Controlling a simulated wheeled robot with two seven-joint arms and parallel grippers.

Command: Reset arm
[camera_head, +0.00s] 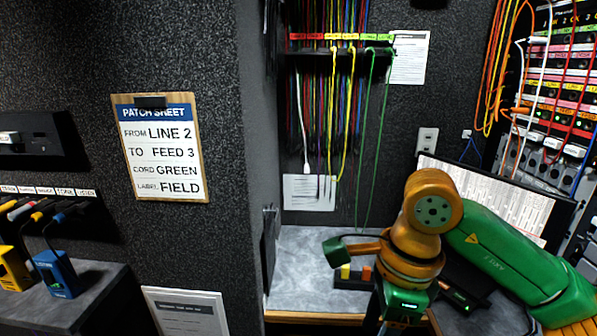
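My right arm (515,252), green and orange, comes in from the right and bends down over the grey counter. Its orange wrist hangs in front of the counter's right part. My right gripper (402,304) is at the bottom of the view, below the wrist. Its fingertips are not clearly visible, so I cannot tell if it is open or shut, or if it holds anything. My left arm and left gripper are not in view.
The grey counter (305,262) has a small block holder (350,279) beside the wrist. Coloured cords hang from a rack (340,48) above. A monitor (500,195) and patch bay (565,85) stand right.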

